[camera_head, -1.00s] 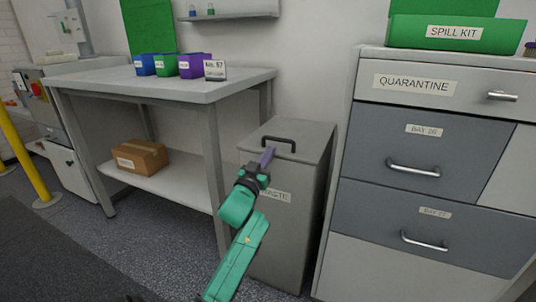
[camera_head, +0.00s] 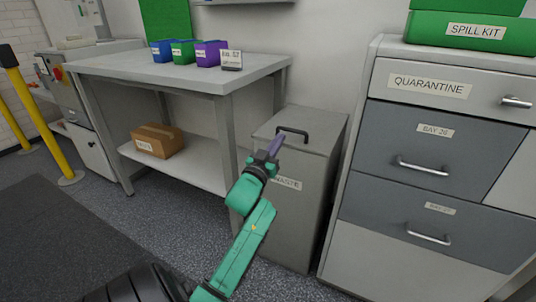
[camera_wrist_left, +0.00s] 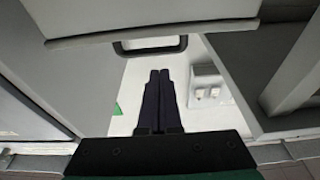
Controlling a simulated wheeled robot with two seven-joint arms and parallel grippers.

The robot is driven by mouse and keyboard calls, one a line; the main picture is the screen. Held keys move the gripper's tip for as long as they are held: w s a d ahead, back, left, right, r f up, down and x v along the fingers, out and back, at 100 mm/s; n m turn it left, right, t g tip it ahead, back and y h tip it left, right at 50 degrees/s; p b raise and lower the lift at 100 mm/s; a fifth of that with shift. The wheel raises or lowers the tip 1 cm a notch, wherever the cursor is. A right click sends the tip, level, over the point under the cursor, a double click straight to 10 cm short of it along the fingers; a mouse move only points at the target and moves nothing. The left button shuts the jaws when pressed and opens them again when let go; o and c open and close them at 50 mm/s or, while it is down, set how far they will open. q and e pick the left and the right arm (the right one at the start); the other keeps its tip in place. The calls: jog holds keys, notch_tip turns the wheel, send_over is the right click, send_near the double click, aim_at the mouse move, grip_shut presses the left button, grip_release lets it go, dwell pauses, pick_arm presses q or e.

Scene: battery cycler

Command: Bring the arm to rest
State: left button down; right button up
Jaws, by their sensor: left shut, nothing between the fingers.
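My left arm is green and reaches up from the bottom of the head view. Its gripper (camera_head: 274,149) is in front of the grey waste bin (camera_head: 293,222), near the bin's upper front and black lid handle (camera_head: 292,131). In the left wrist view the two dark fingers (camera_wrist_left: 160,75) lie side by side, shut with nothing between them. Whether the gripper touches the bin cannot be told. My right gripper is not in view.
A grey workbench (camera_head: 190,82) with blue, green and purple bins stands left of the waste bin. A cardboard box (camera_head: 157,140) sits on its lower shelf. A drawer cabinet (camera_head: 425,168) stands close on the right. A yellow post (camera_head: 40,125) is at far left.

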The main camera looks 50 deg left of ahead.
pick_arm(q)
jog(key=v, duration=0.6)
jog(key=shift+s+f, duration=0.25)
jog(key=shift+f, duration=0.1)
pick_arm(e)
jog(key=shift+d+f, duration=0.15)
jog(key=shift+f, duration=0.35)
